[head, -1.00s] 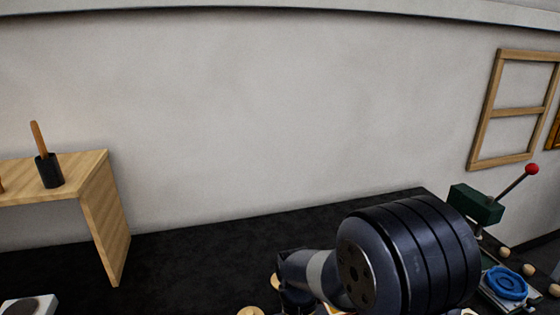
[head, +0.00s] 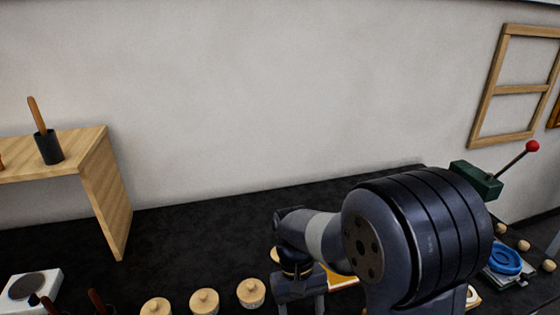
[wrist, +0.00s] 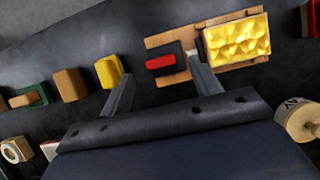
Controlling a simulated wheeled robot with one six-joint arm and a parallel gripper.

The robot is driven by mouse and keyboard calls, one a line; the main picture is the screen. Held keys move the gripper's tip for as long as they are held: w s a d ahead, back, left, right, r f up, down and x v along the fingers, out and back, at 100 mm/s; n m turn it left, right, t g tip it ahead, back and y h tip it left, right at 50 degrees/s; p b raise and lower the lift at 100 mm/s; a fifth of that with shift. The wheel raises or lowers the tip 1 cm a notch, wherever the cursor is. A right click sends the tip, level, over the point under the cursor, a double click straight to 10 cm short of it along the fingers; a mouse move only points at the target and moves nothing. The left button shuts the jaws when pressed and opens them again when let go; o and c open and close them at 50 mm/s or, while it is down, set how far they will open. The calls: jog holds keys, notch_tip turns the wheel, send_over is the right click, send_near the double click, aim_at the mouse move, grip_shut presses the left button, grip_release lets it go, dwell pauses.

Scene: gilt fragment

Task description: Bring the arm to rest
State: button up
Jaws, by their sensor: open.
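My gripper (wrist: 156,88) is open in the wrist view, its two grey fingers spread apart with nothing held between them. Beyond the fingertips lies a wooden board (wrist: 225,73) carrying a gold crumpled block (wrist: 238,40) and a dark piece with a red block (wrist: 160,62). A yellow block (wrist: 108,70) stands beyond the left finger. In the head view my arm crosses the lower right, above the dark bench; the gripper's fingers cannot be made out there.
Several round wooden-lidded jars (head: 204,301) line the front of the dark bench (head: 190,235). A wooden shelf (head: 105,190) with a black cup (head: 48,147) stands left. A green lever press (head: 477,179) and a blue ring (head: 505,259) are right. The bench's back middle is clear.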

jog(key=x, duration=0.3)
jog(key=shift+s+f, duration=0.15)
jog(key=shift+f, duration=0.15)
jog(key=shift+d+m+y, duration=0.1)
jog(key=shift+m+y, duration=0.2)
jog(key=shift+m, duration=0.4)
jog(key=m+y+b, duration=0.1)
jog(key=m, duration=0.2)
jog(key=shift+d+m+b, duration=0.1)
jog(key=shift+m+b, duration=0.2)
jog(key=shift+m, duration=0.1)
jog(key=m+y+b, duration=0.1)
jog(key=m, duration=0.1)
jog(key=m+y+b, duration=0.1)
jog(key=m, duration=0.1)
jog(key=shift+d+t, duration=0.1)
jog(key=shift+t, duration=0.2)
jog(key=shift+r+m, duration=0.25)
jog(key=shift+m, duration=0.45)
jog(key=d+r+n+t+p, duration=0.1)
jog(key=d+r, duration=0.3)
jog(key=r, duration=0.7)
jog(key=shift+d+n+p, duration=0.35)
jog(key=shift+n+p, duration=0.15)
jog(key=shift+p, duration=0.4)
